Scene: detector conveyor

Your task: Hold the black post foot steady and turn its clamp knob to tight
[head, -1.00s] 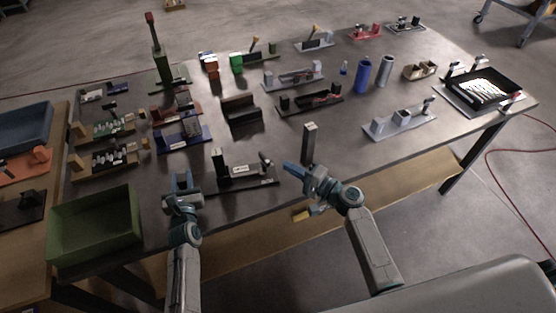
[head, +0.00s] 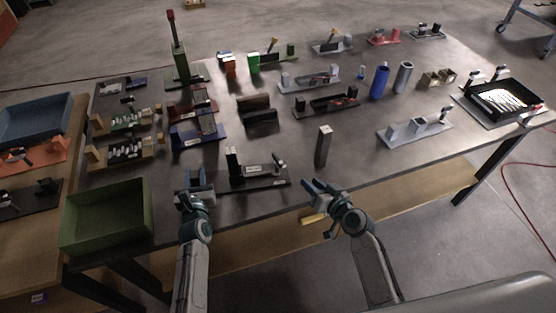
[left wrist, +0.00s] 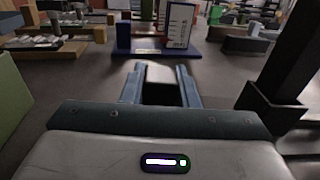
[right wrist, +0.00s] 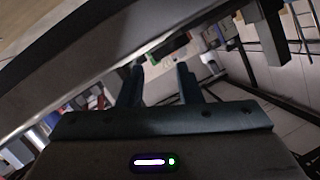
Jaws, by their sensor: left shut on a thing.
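In the head view, a black base plate (head: 265,182) near the table's front edge carries a black upright at its left and a small knob-like part (head: 280,165) at its right. I cannot tell for sure that this is the post foot. My left gripper (head: 196,182) is left of this plate, shut on a small dark thing (left wrist: 161,88) that shows between its fingers in the left wrist view. The black upright (left wrist: 292,60) is to its right there. My right gripper (head: 313,187) is open and empty at the front edge, its fingers apart in the right wrist view (right wrist: 160,85).
A dark post with a light top (head: 323,146) stands beyond my right gripper. A yellow handle (head: 315,218) is just below it. A green bin (head: 107,215) is left of my left arm. Several fixtures fill the table behind.

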